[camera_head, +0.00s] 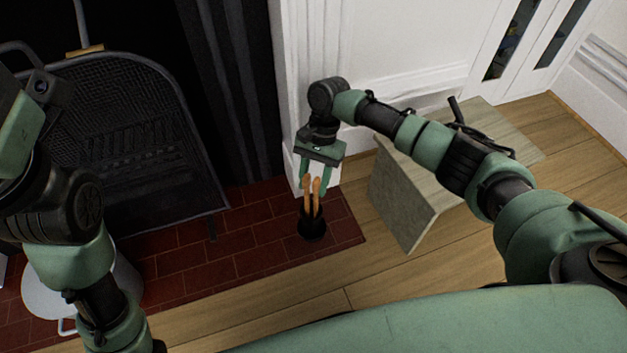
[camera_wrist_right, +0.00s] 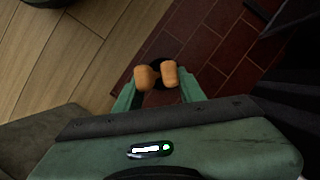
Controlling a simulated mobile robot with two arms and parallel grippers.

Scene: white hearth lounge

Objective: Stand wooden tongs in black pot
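The wooden tongs (camera_head: 316,196) stand upright in the black pot (camera_head: 312,229), their two orange-brown arms sticking up above its rim. The pot stands on the red tiled hearth. My right gripper (camera_head: 315,188) is above the pot, pointing down, with its green fingers spread on either side of the tongs' upper ends. In the right wrist view the tongs' ends (camera_wrist_right: 168,74) show between the fingertips, with the dark pot partly hidden below them. Any contact between fingers and tongs is hard to make out. My left arm is at the left edge; its fingertips do not show.
A black mesh fire screen (camera_head: 120,130) stands at the left on the red tiled hearth (camera_head: 240,240). A white pot (camera_head: 50,298) is partly behind my left arm. A pale low table (camera_head: 405,205) stands right of the hearth. A white wall column rises behind the black pot.

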